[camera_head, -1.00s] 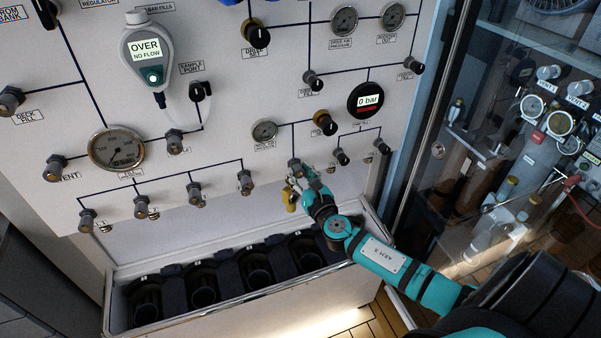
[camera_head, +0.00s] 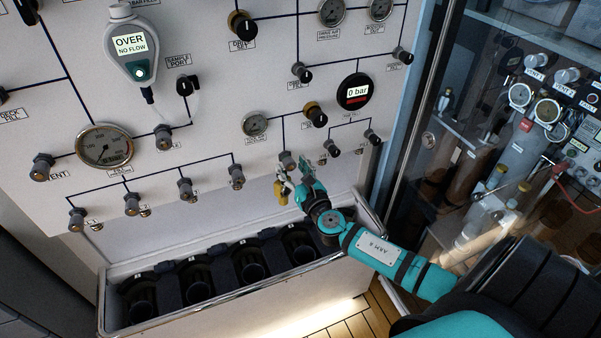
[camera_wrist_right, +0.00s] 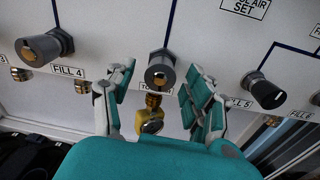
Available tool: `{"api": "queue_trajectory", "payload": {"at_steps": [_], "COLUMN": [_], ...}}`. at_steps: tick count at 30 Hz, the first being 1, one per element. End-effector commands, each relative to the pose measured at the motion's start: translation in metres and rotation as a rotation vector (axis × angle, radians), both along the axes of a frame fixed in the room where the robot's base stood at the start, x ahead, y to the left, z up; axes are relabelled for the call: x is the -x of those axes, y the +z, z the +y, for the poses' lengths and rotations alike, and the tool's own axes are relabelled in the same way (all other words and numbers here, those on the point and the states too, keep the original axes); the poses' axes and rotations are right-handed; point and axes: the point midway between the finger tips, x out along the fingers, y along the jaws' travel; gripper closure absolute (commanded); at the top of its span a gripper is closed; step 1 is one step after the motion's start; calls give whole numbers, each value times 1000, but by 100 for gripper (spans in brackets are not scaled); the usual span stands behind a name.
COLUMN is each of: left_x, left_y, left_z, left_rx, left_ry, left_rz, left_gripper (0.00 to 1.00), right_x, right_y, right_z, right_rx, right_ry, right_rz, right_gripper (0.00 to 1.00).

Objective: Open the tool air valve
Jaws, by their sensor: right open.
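The tool air valve is a grey knob (camera_head: 287,160) low on the white panel, with a yellow-brass fitting (camera_head: 281,193) hanging below it. In the right wrist view the knob (camera_wrist_right: 160,72) is in the middle, over a label that reads "TO…" and is partly hidden. My right gripper (camera_head: 297,178) is open just in front of and below the knob. In the wrist view its teal-padded fingers (camera_wrist_right: 155,100) stand on either side of the knob and fitting, with visible gaps. Whether either finger touches is not clear. My left gripper is not in view.
The FILL 4 knob (camera_wrist_right: 45,46) and FILL 5 knob (camera_wrist_right: 268,93) flank the valve. A trough with several dark cylinder holders (camera_head: 198,290) lies below the panel. A glass door (camera_head: 425,140) stands to the right. A gauge (camera_head: 354,92) reads 0 bar.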

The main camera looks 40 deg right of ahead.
Motion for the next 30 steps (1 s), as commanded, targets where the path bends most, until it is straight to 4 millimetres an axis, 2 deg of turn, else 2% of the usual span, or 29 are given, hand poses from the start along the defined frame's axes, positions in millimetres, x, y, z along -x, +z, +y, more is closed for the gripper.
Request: {"api": "queue_trajectory", "payload": {"at_steps": [9, 15, 21, 30], "left_x": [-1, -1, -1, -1], "left_y": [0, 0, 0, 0], "left_z": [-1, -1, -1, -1], "left_rx": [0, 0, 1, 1], "left_ry": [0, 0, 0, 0], "left_rz": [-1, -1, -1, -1], "left_gripper": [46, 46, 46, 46], "right_x": [65, 97, 108, 108], "right_y": [-1, -1, 1, 1], "right_z": [13, 18, 21, 21], "right_rx": [1, 0, 0, 0], "right_ry": [3, 2, 1, 1], "right_rz": [5, 5, 1, 1], "right_gripper": [46, 46, 46, 46]}}
